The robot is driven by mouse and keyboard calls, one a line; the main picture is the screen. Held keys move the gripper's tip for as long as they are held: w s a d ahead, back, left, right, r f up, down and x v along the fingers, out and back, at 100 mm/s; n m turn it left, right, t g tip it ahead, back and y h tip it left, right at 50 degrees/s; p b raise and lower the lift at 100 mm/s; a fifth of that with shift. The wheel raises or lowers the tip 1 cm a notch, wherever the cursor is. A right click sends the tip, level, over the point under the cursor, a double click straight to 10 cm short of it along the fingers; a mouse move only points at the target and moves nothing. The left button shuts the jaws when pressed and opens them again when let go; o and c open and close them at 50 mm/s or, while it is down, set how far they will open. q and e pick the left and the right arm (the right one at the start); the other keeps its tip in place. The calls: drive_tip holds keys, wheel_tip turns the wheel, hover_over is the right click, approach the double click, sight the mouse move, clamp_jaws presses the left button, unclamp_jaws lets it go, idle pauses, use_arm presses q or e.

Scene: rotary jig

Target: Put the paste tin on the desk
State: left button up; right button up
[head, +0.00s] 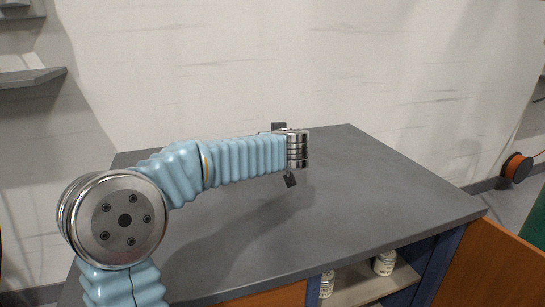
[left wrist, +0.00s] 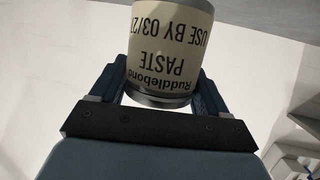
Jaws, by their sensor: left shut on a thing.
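The paste tin (left wrist: 172,48) has a cream label reading "PASTE" upside down and a grey metal rim. In the left wrist view it sits between the fingers of my left gripper (left wrist: 158,88), which is shut on it. In the head view my left gripper (head: 286,154) is over the back middle of the desk (head: 380,190), with the wrist hiding the tin. The height of the tin above the desk cannot be told. The desk has a bare dark grey top. My right gripper is not in view.
Under the desk top, an open compartment holds two pale containers, one at the left (head: 327,285) and one at the right (head: 384,263). An orange door (head: 485,270) stands at the right. A pale wall (head: 300,60) rises behind. The desk top is clear.

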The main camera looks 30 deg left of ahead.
use_arm(q)
drive_tip(key=f, duration=0.1)
drive_tip(key=f+b, duration=0.1)
drive_tip(key=f, duration=0.1)
drive_tip(key=w+a+f, duration=0.1)
drive_tip(key=shift+a+f+b, duration=0.1)
drive_tip(key=shift+f+b, duration=0.1)
drive_tip(key=shift+b, duration=0.1)
drive_tip(key=shift+f, duration=0.25)
drive_tip(key=o, duration=1.3)
drive_tip(key=shift+f, duration=0.15)
drive_tip(key=shift+c, duration=0.2)
drive_tip(key=v, duration=1.2)
drive_tip(key=shift+r+p, duration=0.2)
drive_tip(key=shift+p, duration=0.2)
